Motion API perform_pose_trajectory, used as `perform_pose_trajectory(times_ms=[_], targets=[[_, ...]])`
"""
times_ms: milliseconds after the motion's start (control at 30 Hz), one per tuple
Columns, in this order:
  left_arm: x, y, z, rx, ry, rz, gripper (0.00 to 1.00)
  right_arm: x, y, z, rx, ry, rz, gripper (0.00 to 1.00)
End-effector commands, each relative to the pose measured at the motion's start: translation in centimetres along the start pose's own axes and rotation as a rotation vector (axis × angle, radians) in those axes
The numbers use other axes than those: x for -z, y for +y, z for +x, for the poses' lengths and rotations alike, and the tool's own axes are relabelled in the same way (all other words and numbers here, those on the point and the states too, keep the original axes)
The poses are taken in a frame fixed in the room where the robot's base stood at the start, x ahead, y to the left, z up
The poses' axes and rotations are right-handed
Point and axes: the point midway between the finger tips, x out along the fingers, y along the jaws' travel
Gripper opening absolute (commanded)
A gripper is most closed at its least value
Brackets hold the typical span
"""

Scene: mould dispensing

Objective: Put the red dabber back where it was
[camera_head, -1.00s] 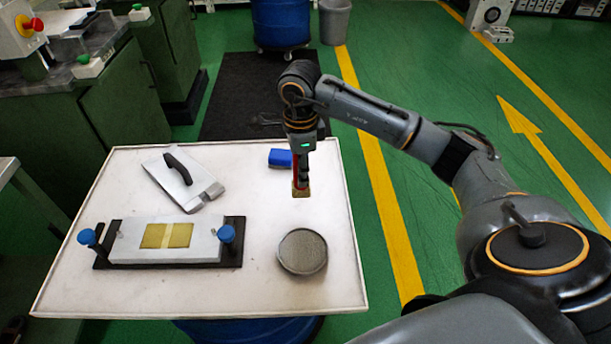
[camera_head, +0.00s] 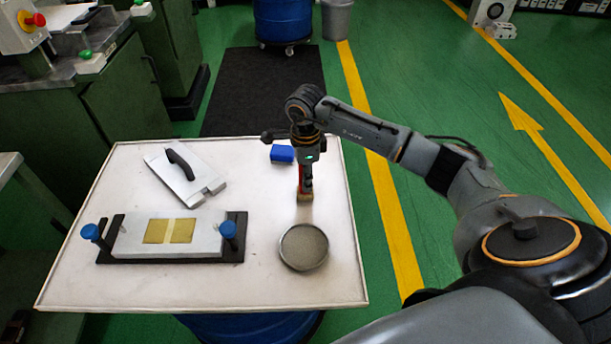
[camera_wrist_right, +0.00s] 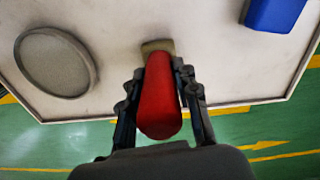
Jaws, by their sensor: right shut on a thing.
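The red dabber (camera_wrist_right: 159,100) is between the fingers of my right gripper (camera_wrist_right: 161,92), which is shut on its red handle. In the head view the dabber (camera_head: 304,184) hangs upright below my right gripper (camera_head: 306,172), mostly hidden by the fingers. Its tan pad (camera_wrist_right: 157,46) points down at the white table (camera_head: 200,290). I cannot tell whether the pad touches the tabletop. My left gripper is not in view.
A round grey dish (camera_head: 303,247) lies in front of the dabber. A blue block (camera_head: 282,153) is just behind it. A handled plate (camera_head: 184,174) lies behind the mould.

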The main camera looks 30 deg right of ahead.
Motion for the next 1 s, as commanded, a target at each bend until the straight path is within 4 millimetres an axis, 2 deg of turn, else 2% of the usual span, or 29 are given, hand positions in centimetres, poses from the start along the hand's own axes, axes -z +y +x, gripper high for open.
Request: perform_pose_trajectory(times_ms=[33, 133, 433, 567, 667, 1000], targets=[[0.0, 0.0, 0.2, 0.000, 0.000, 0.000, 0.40, 0.0, 0.0, 0.2, 0.000, 0.000, 0.000, 0.33], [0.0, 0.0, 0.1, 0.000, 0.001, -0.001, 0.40, 0.0, 0.0, 0.1, 0.000, 0.000, 0.000, 0.53], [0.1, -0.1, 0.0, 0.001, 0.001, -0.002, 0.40, 0.0, 0.0, 0.0, 0.000, 0.000, 0.000, 0.54], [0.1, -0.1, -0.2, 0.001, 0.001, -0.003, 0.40, 0.0, -0.1, -0.7, 0.002, -0.001, 0.000, 0.54], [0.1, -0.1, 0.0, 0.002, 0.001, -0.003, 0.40, 0.0, -0.1, -2.2, 0.004, -0.001, 0.001, 0.54], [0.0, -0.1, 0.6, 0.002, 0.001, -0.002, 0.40, 0.0, -0.1, -9.4, 0.004, -0.001, 0.000, 0.54]])
